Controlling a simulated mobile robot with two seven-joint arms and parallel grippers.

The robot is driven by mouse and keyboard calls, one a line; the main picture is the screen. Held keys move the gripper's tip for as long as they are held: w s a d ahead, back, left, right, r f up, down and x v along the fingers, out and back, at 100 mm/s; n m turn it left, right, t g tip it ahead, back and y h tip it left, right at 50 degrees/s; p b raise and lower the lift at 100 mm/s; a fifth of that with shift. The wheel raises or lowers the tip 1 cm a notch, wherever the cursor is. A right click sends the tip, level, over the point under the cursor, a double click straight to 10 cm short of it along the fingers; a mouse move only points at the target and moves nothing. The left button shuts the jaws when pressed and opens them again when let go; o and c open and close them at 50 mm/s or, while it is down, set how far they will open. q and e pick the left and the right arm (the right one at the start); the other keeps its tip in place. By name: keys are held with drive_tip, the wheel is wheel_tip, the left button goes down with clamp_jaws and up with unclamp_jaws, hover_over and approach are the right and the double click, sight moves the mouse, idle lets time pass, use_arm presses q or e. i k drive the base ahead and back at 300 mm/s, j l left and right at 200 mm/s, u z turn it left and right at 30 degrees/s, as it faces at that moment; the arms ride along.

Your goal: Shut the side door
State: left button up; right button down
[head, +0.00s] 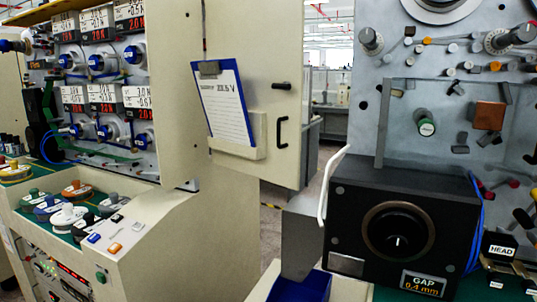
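The side door (266,105) looks to be the tall cream panel in the middle of the head view. It has a black bar handle (281,133) and a black latch knob (281,86) near its right edge. A clipboard (225,102) with a blue border sits in a holder on it. An open gap shows between the door's right edge and the machine on the right, so it appears to stand open. How far it has swung is hard to tell. Neither of my grippers is in view.
A cream machine with spindles and red displays (103,98) stands at the left, with spools on its green-topped ledge (67,217). At the right, a grey panel (432,80) stands behind a black dial box (400,225). A blue bin (300,289) is at the bottom centre.

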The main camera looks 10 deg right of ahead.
sight(265, 38)
drive_tip(key=i+j, duration=0.2)
drive_tip(key=i+j+z, duration=0.1)
drive_tip(key=j, duration=0.3)
drive_tip(key=i+j, duration=0.3)
drive_tip(key=i+j+z, duration=0.1)
drive_tip(key=j, duration=0.25)
drive_tip(key=i, duration=0.1)
